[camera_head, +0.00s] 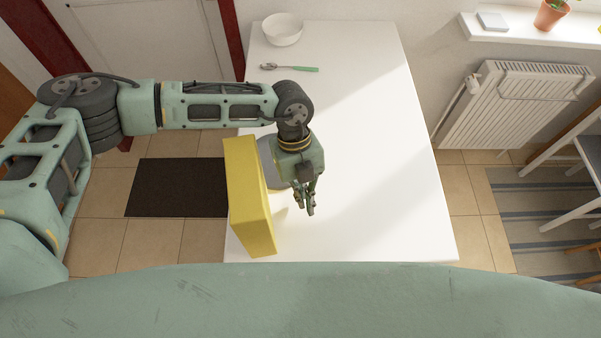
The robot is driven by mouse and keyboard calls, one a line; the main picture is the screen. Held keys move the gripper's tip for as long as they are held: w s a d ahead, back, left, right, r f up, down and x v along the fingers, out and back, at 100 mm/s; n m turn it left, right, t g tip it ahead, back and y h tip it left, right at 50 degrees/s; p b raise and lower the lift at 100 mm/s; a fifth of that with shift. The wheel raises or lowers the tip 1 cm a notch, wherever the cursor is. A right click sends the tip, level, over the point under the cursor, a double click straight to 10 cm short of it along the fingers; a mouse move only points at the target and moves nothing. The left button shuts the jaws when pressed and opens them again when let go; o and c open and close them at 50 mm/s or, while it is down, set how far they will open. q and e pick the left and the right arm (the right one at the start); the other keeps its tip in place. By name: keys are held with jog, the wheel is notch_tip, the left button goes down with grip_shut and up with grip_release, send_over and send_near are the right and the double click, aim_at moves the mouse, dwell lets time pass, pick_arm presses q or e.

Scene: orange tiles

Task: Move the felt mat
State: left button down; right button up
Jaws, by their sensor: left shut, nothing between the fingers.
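A grey flat piece with a rounded edge, which looks like the felt mat (267,151), lies on the white table (365,130) near its left edge. My left gripper and wrist hide much of it, and the yellow box covers part of its left side from view. My left gripper (310,209) is shut and empty, fingers pointing down, just in front of and to the right of the mat. Its height above the table is hard to tell. My right gripper is not in view.
A tall yellow box (249,197) stands upright at the table's left edge, close beside the left gripper. A white bowl (282,30) and a green-handled spoon (291,68) are at the far end. The table's middle and right side are clear.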

aim_at(273, 182)
pick_arm(q)
jog(key=shift+p+x, duration=0.3)
jog(key=shift+x, duration=0.6)
jog(key=shift+w+a+p, duration=0.15)
jog(key=shift+w+p, duration=0.15)
jog(key=shift+w, duration=0.3)
jog(key=shift+w+a+p, duration=0.2)
jog(key=shift+w+p, duration=0.05)
jog(key=shift+w, duration=0.35)
jog(key=shift+w+a+f, duration=0.1)
jog(key=shift+w+a, duration=0.1)
jog(key=shift+w, duration=0.55)
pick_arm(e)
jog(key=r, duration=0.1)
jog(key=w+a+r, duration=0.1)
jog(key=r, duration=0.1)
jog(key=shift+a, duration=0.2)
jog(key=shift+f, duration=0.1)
